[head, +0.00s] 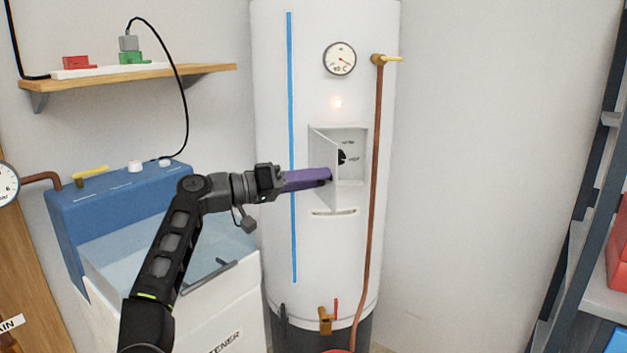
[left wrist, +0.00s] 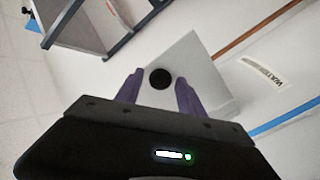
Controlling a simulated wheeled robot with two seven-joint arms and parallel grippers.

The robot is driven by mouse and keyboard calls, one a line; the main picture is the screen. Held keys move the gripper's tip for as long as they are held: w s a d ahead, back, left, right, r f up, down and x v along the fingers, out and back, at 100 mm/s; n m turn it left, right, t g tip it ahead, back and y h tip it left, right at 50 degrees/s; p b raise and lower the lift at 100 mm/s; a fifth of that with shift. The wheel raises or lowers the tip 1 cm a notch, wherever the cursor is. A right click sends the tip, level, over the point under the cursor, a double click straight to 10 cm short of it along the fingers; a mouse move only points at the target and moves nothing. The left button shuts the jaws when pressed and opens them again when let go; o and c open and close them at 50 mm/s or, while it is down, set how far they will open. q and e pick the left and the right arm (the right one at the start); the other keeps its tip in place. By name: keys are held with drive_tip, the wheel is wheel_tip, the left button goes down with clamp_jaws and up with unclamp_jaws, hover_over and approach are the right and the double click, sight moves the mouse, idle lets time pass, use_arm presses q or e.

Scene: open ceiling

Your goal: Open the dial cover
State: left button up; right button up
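The dial cover (head: 324,165) is a pale flap on the white water heater (head: 270,120), and it stands swung out from the left side of a square recess (head: 353,172). A black dial (head: 341,157) shows partly inside the recess. My left gripper (head: 328,175) has purple fingers and overlaps the cover in the head view. In the left wrist view its fingers (left wrist: 160,92) are apart, with a black round piece (left wrist: 160,78) visible between them against a grey panel (left wrist: 200,62). I cannot tell whether the fingers touch the cover. My right gripper is not in view.
A copper pipe (head: 375,200) runs down the heater right of the recess. A round gauge (head: 340,59) is above. A blue-topped softener (head: 120,200) stands at left beneath a wooden shelf (head: 130,80). A dark rack (head: 585,200) is at far right.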

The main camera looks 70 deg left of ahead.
use_arm(q)
drive_tip(key=shift+o, duration=0.4)
wheel_tip(320, 180, up, 10)
drive_tip(key=p, duration=0.2)
drive_tip(key=shift+p, duration=0.3)
drive_tip(key=shift+c, duration=0.4)
